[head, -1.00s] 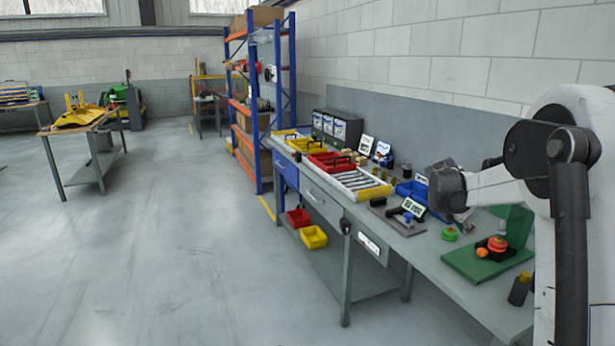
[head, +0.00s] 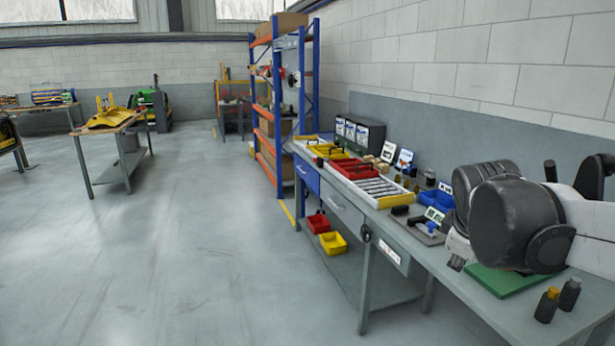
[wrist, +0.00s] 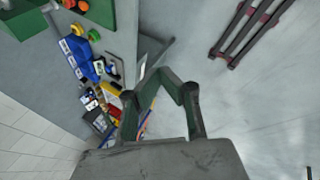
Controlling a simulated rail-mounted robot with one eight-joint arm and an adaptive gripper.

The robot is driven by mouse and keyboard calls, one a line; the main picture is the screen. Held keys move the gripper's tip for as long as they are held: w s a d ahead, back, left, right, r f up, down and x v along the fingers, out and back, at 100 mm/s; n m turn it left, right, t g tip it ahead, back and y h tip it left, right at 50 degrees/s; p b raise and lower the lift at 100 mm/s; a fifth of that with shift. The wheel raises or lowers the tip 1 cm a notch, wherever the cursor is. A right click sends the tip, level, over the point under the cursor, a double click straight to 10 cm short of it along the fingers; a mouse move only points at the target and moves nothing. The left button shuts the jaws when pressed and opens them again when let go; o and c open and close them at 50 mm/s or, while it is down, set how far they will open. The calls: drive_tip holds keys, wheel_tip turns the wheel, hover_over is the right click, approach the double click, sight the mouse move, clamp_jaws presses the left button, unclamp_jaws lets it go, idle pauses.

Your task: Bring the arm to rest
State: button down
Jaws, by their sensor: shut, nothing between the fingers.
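My arm (head: 520,220) reaches in from the right edge of the head view, over the near part of the grey workbench (head: 470,300). Its big black joint hides part of the green board (head: 500,282) below. My gripper (wrist: 167,78) shows dark fingers in the wrist view; they are shut with nothing held, out beyond the bench edge above the floor. In the head view only a small grey part of the arm's end shows left of the black joint, and the fingers are hard to make out.
The bench carries a blue bin (head: 436,200), a tray of metal parts (head: 378,188), red (head: 353,168) and yellow bins, and two dark bottles (head: 547,305) near the front. A blue-orange shelf (head: 278,110) stands beyond. Open floor (head: 180,250) lies to the left.

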drive_tip(key=s+a+f+m+y, duration=0.1)
drive_tip(key=s+a+f+m, duration=0.1)
drive_tip(key=s, duration=0.3)
drive_tip(key=s+a+f+m+t+y, duration=0.1)
drive_tip(key=s+a+f+m, duration=0.1)
drive_tip(key=s+a+m, duration=0.2)
drive_tip(key=s+a+f+m+y, duration=0.1)
drive_tip(key=s+a, duration=0.3)
drive_tip(key=s, duration=0.4)
drive_tip(key=shift+a+f+m, duration=0.15)
drive_tip(key=shift+f+m, duration=0.3)
drive_tip(key=shift+m, duration=0.45)
